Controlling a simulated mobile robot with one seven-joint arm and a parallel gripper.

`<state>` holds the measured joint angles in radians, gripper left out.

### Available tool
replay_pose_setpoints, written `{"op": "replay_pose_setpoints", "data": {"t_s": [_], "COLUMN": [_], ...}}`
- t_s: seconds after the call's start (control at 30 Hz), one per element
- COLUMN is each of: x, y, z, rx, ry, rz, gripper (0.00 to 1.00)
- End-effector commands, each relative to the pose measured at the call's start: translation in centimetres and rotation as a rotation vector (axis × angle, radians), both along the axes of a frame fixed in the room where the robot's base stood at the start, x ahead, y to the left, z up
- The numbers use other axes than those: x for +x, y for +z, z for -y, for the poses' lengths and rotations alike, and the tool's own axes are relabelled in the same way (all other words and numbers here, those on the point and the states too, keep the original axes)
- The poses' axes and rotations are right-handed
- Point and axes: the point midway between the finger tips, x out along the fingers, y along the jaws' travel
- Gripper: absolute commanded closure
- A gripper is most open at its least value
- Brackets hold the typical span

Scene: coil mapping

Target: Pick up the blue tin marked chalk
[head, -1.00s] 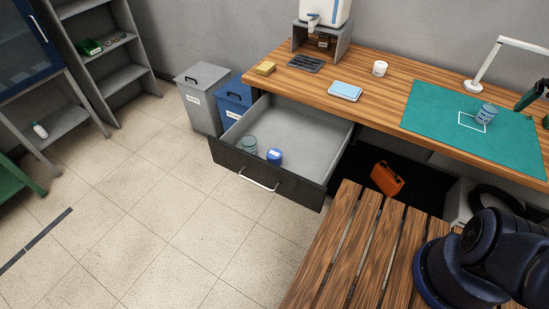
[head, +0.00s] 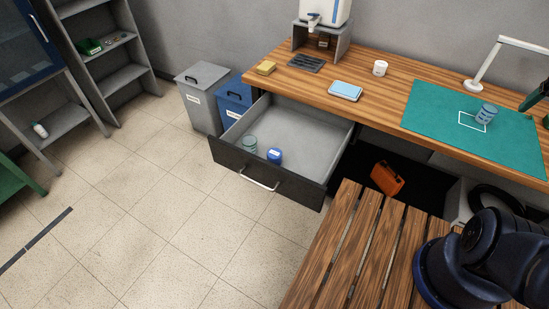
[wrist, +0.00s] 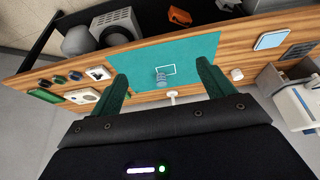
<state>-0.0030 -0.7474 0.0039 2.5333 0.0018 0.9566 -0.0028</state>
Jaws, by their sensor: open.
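A bright blue tin (head: 274,156) with a pale label stands in the open drawer, near its front. A grey-green tin (head: 250,145) stands close to its left. The labels are too small to read. In the head view only a bit shows at the right edge.
The open drawer (head: 231,164) juts out from the bench. A white cup (head: 380,68), a blue-topped box (head: 345,91) and a lamp (head: 478,78) stand on the bench. A slatted wooden surface (head: 335,250) fills the lower right.

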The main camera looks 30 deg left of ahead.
Motion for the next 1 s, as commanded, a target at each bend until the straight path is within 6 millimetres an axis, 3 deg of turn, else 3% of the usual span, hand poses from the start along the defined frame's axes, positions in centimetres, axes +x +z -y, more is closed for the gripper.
{"op": "replay_pose_setpoints", "data": {"t_s": [0.17, 0.47, 0.77, 1.0], "x": [2.4, 8.5, 13.4, 16.0], "y": [0.1, -0.3, -2.3, -5.2], "z": [-1.7, -7.5, -15.5, -23.0], "rx": [-0.006, -0.027, -0.053, -0.078], "ry": [0.066, 0.242, 0.419, 0.562], "rz": [-0.023, -0.074, -0.121, -0.158], "gripper": [0.19, 0.19, 0.19, 0.19]}}
